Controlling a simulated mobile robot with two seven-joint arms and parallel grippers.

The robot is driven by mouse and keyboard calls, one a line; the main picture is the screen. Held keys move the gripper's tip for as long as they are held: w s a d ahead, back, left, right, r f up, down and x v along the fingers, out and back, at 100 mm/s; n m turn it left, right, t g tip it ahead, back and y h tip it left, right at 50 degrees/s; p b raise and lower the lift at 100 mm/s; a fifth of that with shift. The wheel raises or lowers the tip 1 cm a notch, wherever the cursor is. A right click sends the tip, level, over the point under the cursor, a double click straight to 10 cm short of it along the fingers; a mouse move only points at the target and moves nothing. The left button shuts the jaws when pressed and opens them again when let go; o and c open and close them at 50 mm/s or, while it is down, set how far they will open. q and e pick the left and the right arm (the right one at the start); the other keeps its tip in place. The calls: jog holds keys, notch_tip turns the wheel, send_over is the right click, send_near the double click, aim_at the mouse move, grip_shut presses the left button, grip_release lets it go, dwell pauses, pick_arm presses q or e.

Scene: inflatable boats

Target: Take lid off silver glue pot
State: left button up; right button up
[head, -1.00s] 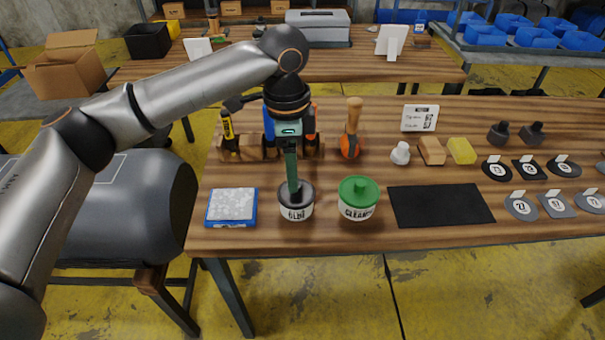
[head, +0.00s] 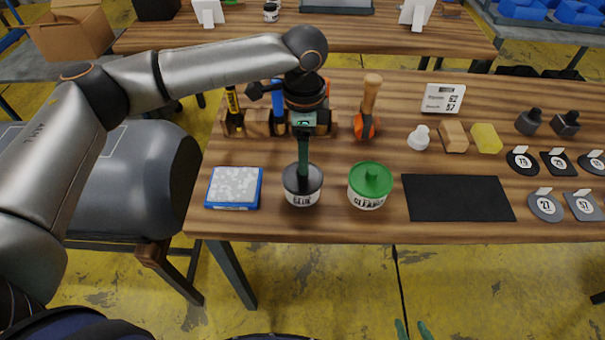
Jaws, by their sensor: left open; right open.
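The glue pot (head: 301,197) stands upright near the table's front edge. It has a pale labelled body and a dark grey lid (head: 290,182) seated on top. My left gripper (head: 303,174) points down over the lid's middle with its green fingers. It is open; the fingers hide the lid's centre, and I cannot tell whether they touch it. My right gripper (head: 412,330) shows only as two green fingertips at the bottom edge, apart and empty, well in front of the table.
A green-lidded cleaner pot (head: 369,188) stands close right of the glue pot. A blue-edged pad (head: 234,188) lies left of it. A tool rack (head: 262,128) stands behind. A black mat (head: 457,198) lies to the right.

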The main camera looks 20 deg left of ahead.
pick_arm(q)
jog(key=f, duration=0.4)
jog(key=shift+s+f, duration=0.25)
jog(key=shift+c, duration=0.3)
grip_shut()
